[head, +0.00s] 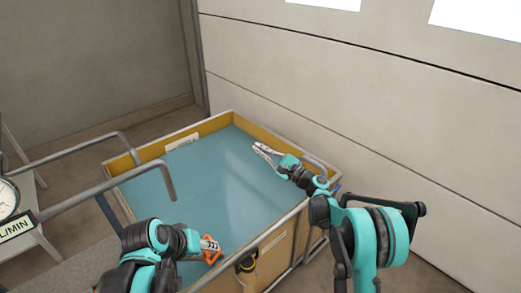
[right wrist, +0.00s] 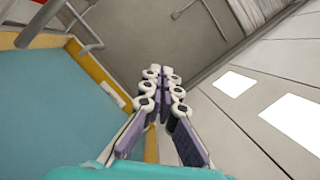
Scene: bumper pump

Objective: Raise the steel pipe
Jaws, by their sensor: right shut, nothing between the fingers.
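Two grey bent steel pipes come in from the left in the head view. The nearer pipe (head: 110,188) has its bent-down end over the tank's water, and the farther pipe (head: 75,149) ends at the tank's left rim. I cannot tell which one the task means. My right gripper (head: 262,149) is shut and empty above the far right part of the tank, well apart from both pipes. Its closed fingers fill the middle of the right wrist view (right wrist: 163,75). My left gripper (head: 213,245) is low near the tank's front edge, beside an orange part (head: 209,256); whether it holds that part is unclear.
The yellow-rimmed tank (head: 285,155) holds flat blue-green water (head: 215,175). A round gauge (head: 7,198) marked L/MIN stands at the far left. A pale wall (head: 400,110) rises close behind the tank's right side. The air over the tank's middle is clear.

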